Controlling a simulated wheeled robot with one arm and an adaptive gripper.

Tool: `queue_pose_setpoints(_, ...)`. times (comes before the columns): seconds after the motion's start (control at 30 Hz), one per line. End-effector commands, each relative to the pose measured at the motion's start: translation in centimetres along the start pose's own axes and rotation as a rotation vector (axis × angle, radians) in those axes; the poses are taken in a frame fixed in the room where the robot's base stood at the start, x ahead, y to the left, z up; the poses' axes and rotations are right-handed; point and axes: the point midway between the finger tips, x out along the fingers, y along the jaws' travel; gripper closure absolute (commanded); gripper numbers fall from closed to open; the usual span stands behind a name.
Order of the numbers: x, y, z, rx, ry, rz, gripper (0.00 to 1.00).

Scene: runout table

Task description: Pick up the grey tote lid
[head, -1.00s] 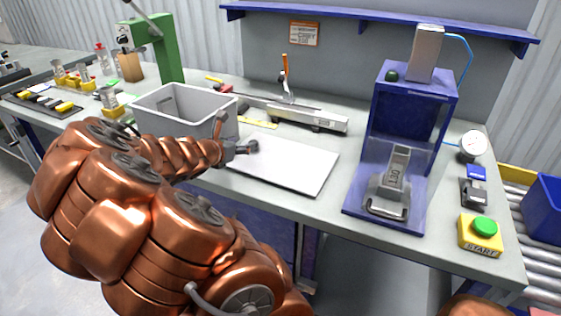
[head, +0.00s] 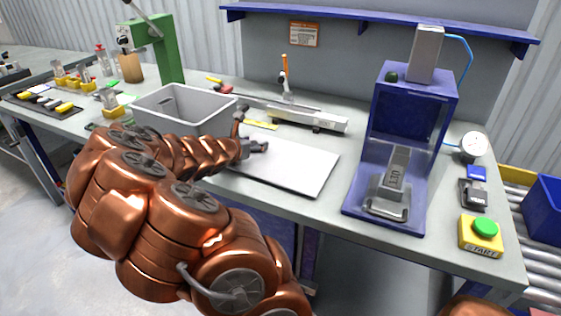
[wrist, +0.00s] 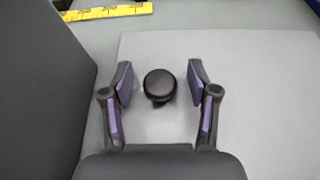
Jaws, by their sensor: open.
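The grey tote lid (head: 303,170) lies flat on the workbench, right of the grey tote. In the wrist view the lid (wrist: 262,105) fills the right and middle, with a round black knob (wrist: 160,85) standing on it. My gripper (wrist: 158,92) is open, with one finger on each side of the knob and gaps on both sides. In the head view my gripper (head: 258,147) is over the lid's left part and partly hidden by the wrist; the knob is hard to tell from it there.
The grey open tote (head: 185,90) stands close left of the gripper. A yellow ruler (head: 262,125) lies behind the lid, with a long metal fixture (head: 310,119) beyond. A blue press (head: 395,150) stands right of the lid. Bare bench (head: 335,205) shows between them.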

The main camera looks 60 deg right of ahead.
Motion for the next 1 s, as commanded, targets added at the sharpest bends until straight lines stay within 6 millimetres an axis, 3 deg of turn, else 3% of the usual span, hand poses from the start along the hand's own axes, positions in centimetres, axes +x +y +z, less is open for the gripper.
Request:
queue_pose_setpoints(0.1, -0.03, 0.02, 0.01, 0.000, 0.000, 0.000, 0.42)
queue_pose_setpoints(0.67, -0.06, 0.07, 0.02, 0.001, 0.000, 0.001, 1.00)
queue_pose_setpoints(1.0, -0.09, 0.07, 0.08, 0.000, 0.000, 0.001, 1.00)
